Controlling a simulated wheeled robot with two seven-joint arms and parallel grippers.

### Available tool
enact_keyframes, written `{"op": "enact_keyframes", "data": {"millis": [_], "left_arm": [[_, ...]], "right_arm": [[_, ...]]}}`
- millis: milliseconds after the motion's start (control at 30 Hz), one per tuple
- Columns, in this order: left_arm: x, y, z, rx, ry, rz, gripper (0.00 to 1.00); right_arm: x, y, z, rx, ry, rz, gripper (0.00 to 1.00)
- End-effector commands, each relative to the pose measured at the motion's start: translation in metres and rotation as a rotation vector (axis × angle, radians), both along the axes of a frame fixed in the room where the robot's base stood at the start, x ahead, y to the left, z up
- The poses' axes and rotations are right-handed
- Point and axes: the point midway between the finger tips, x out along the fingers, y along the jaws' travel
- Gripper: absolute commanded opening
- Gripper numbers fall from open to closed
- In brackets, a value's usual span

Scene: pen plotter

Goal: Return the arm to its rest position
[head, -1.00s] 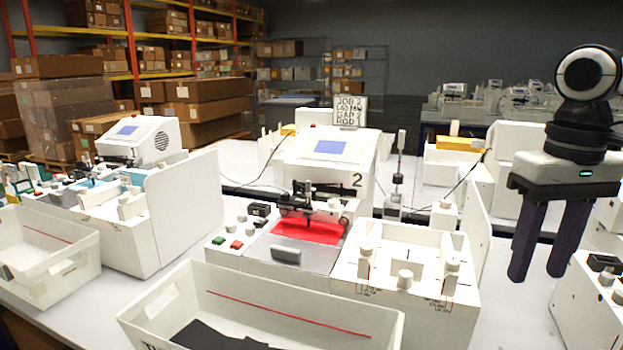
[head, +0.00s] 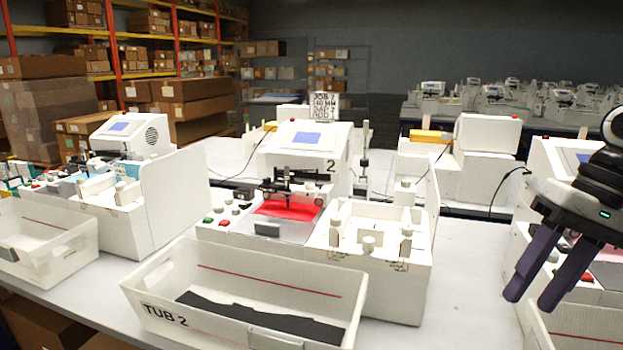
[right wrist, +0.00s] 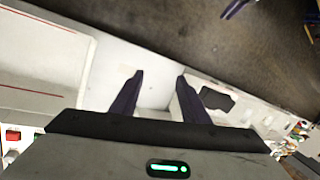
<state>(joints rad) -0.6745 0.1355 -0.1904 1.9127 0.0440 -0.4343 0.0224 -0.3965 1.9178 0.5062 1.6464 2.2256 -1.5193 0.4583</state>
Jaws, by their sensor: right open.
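My right gripper (head: 533,285) is at the right edge of the head view, its dark fingers apart and nothing between them. It hangs above the table near the machine at the far right, with part of the arm cut off by the frame. In the right wrist view the same gripper (right wrist: 158,92) shows two separated fingers with white table surface beyond. The plotter marked 2 (head: 308,148) stands in the middle of the head view with a red sheet (head: 288,208) under its carriage. My left gripper is not in the head view.
The white tub marked TUB 2 (head: 258,272) stands at the table's front, with dark material (head: 255,318) inside. Another white tub (head: 45,238) is at the left. A white fixture box (head: 372,262) stands beside the plotter. Bare table (head: 468,268) lies between that box and my right gripper.

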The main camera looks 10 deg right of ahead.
Motion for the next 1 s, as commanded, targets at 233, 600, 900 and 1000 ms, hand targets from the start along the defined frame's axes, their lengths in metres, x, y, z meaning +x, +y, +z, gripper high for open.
{"op": "enact_keyframes", "data": {"millis": [233,600,900,1000], "left_arm": [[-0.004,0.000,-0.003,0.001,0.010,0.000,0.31],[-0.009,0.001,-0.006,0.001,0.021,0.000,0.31],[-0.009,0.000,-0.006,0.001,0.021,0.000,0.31],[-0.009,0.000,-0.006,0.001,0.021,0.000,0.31]], "right_arm": [[-0.024,-0.007,-0.058,0.356,0.002,-0.148,0.42],[-0.058,0.029,-0.139,0.904,0.000,-0.375,0.42],[-0.070,0.063,-0.169,1.173,0.000,-0.487,0.42],[-0.072,0.074,-0.182,1.206,0.002,-0.518,0.42]]}}
